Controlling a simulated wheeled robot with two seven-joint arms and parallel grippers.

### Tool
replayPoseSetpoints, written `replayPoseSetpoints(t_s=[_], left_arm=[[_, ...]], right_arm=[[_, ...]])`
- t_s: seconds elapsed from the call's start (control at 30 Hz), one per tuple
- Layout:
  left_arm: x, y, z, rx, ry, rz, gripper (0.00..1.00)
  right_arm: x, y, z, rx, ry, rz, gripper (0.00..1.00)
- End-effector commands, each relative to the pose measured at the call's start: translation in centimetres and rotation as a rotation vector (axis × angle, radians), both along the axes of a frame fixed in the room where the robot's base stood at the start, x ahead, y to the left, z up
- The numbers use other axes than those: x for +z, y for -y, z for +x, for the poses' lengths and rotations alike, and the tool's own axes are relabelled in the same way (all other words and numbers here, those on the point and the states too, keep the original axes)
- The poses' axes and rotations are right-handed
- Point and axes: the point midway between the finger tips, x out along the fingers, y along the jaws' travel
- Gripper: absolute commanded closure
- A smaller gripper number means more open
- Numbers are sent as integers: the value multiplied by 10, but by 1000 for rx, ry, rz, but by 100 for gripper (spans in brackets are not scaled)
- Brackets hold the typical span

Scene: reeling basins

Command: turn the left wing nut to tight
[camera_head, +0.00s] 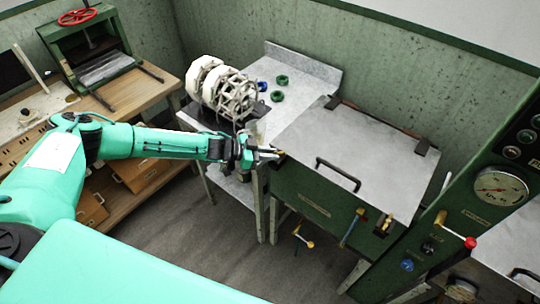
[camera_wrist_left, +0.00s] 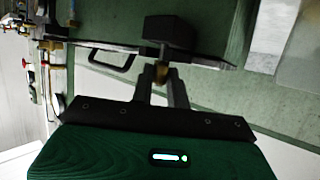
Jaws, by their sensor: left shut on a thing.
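My left gripper (camera_head: 270,153) is at the near left corner of a green basin (camera_head: 310,195) with a flat grey lid (camera_head: 345,140). In the left wrist view its two fingers (camera_wrist_left: 163,82) are shut on the left wing nut (camera_wrist_left: 161,71), a small brass piece below a dark block (camera_wrist_left: 168,30). The fingers cover most of the nut, so its angle cannot be told. A second brass fitting, which looks like the right wing nut (camera_head: 388,222), is at the lid's front right. My right gripper is in neither view.
A black lid handle (camera_head: 338,174) rises near the front edge. A blue-handled lever (camera_head: 352,228) and a brass tap (camera_head: 303,237) stick out in front. A white reel (camera_head: 222,88) stands behind my gripper. A gauge panel (camera_head: 500,190) is at right.

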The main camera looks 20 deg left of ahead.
Motion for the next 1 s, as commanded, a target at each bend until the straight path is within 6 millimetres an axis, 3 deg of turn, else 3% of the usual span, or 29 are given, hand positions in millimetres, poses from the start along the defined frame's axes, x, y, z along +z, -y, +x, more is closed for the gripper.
replayPoseSetpoints(t_s=[0.37, 1.0], left_arm=[[-4, -3, 9, -291, 5, 4, 100], [-5, -2, 17, -784, 3, 0, 100]], right_arm=[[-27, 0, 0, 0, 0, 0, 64], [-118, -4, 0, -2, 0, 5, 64]])
